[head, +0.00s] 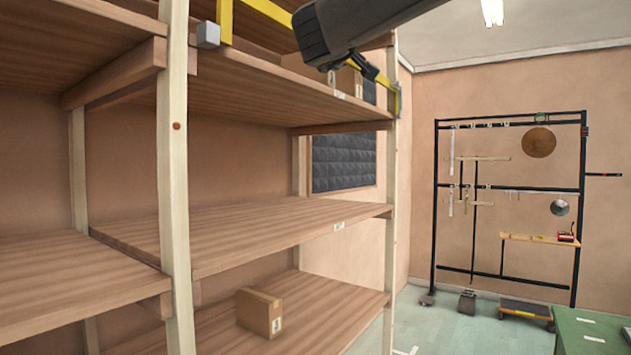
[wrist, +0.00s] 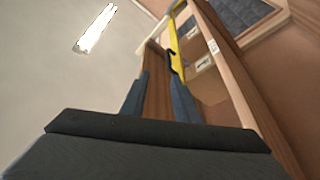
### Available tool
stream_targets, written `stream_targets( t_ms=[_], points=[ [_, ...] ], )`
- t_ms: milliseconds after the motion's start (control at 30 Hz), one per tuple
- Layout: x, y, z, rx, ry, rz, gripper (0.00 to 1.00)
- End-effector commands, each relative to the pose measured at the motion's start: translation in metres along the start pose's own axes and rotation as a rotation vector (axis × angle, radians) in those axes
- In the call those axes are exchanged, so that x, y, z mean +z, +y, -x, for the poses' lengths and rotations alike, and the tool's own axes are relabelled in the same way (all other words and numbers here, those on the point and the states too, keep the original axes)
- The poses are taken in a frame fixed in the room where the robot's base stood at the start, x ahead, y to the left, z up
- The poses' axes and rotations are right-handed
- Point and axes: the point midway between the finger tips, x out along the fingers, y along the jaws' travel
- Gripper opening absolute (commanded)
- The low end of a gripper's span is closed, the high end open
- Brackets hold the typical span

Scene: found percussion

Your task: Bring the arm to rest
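My arm (head: 350,22) reaches in from the top of the head view, dark grey, in front of the upper shelves. My gripper (wrist: 159,85) shows in the wrist view as two blue-grey fingers standing apart, above the dark gripper body. Nothing is seen held between them; wooden shelving shows in the gap. In the head view the fingertips are small and hard to make out against the shelf and the yellow bar.
A wooden shelf rack (head: 270,225) fills the left, with a yellow bar (head: 226,20) across its upper front, close behind my arm. A cardboard box (head: 260,312) sits low. A black percussion rack (head: 436,200) stands far right beyond open green floor (head: 450,318); a green table (head: 590,332) is nearer.

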Motion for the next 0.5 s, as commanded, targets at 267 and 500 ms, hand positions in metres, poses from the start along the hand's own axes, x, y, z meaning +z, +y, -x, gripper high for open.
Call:
stream_targets(
  t_ms=[267,500],
  points=[
    [0.043,-0.048,-0.003,-0.103,0.022,-0.02,0.28],
    [0.106,-0.116,0.006,-0.267,0.005,-0.058,0.28]
  ],
)
